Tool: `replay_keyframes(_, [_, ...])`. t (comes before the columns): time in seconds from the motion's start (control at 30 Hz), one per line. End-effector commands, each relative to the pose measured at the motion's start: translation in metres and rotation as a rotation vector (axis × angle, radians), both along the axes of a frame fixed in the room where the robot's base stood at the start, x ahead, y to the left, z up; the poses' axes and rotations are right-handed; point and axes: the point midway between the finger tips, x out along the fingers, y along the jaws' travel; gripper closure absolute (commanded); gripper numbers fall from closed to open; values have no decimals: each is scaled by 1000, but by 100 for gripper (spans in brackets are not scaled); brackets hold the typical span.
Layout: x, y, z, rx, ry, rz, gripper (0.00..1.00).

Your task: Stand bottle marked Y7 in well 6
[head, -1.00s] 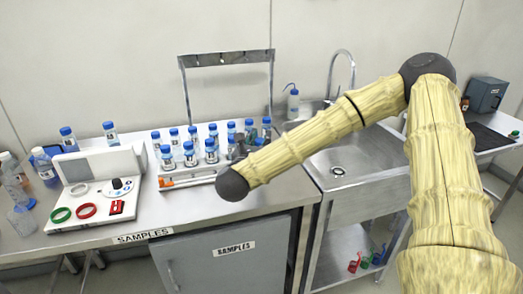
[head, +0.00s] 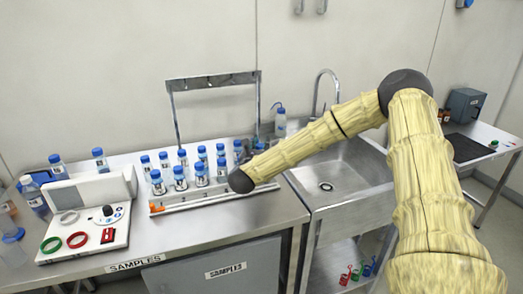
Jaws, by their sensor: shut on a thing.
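Several clear bottles with blue caps (head: 180,178) stand upright in rows on a white rack (head: 180,208) on the steel bench. Their labels are too small to read, so I cannot tell which is Y7. Small marks show on the rack's front strip, but I cannot make out well 6. My gripper (head: 246,158) is mostly hidden behind the dark end joint of my arm, at the right end of the rack. It is shut on what seems to be a blue-capped bottle (head: 238,147), largely covered by my arm.
A steel frame (head: 174,115) rises behind the rack. A sink (head: 335,185) with a tall tap lies to the right. A white instrument (head: 95,200) with coloured rings stands left. More bottles stand at the back left (head: 99,158). Bare bench lies before the rack.

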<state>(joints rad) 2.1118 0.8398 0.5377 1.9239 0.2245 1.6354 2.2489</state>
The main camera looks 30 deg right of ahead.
Motion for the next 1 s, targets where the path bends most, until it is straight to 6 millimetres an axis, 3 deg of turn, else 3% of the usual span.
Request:
replay_keyframes(0.2, [7, -10, 0, -1, -1, -2, 94])
replay_keyframes(0.53, [6, -8, -35, 0, 1, 0, 94])
replay_keyframes(0.87, [6, -9, -38, 1, 0, -1, 94])
replay_keyframes(0.9, [6, -9, -38, 1, 1, -1, 64])
replay_keyframes(0.93, [6, -9, -37, 1, 1, -1, 60])
replay_keyframes(1.0, [6, -9, -37, 1, 1, -1, 60])
